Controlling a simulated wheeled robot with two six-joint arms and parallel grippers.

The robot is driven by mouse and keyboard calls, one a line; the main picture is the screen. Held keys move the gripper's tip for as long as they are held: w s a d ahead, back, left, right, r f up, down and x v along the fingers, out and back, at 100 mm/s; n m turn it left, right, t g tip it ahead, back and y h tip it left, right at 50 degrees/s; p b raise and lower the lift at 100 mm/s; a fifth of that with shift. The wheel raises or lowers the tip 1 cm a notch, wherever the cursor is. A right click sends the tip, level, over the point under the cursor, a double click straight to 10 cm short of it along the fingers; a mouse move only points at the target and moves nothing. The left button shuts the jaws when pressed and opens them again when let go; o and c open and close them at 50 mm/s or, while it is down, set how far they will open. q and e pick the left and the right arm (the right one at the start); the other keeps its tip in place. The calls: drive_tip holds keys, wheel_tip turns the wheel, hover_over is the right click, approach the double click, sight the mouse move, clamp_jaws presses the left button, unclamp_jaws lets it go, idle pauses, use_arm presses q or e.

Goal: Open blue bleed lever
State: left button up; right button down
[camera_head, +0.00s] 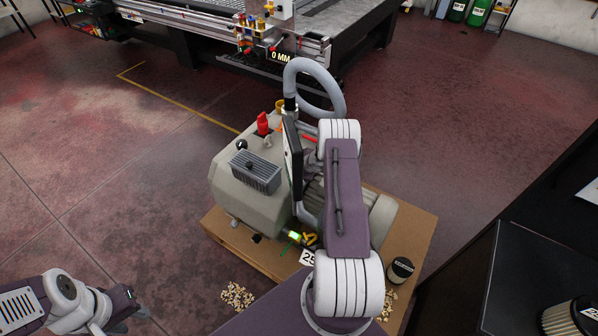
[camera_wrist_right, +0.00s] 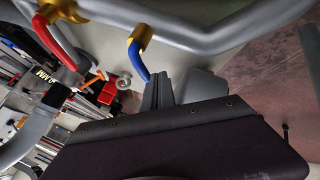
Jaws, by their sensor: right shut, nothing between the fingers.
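The blue bleed lever (camera_wrist_right: 138,60) shows in the right wrist view, hanging from a brass fitting (camera_wrist_right: 141,38) on a grey pipe. My right gripper (camera_wrist_right: 158,84) is shut and empty, its dark fingertips just beside the lever's lower end. I cannot tell whether they touch it. In the head view my right arm hides the blue lever and the right gripper. My left gripper (camera_head: 138,314) is at the lower left, well away from the pump; whether it is open or shut is unclear.
A red lever (camera_wrist_right: 55,44) is on a neighbouring brass fitting. The beige pump (camera_head: 230,178) stands on a wooden base (camera_head: 418,232) with a grey hose (camera_head: 327,78). A small dark-lidded jar (camera_head: 401,268) stands on the base.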

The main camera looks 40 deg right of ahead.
drive_tip(key=shift+d+f, duration=0.1)
drive_tip(key=shift+d, duration=0.05)
idle(0.5)
drive_tip(key=shift+s+d, duration=0.3)
drive_tip(key=shift+s, duration=0.4)
drive_tip(key=shift+a, duration=0.1)
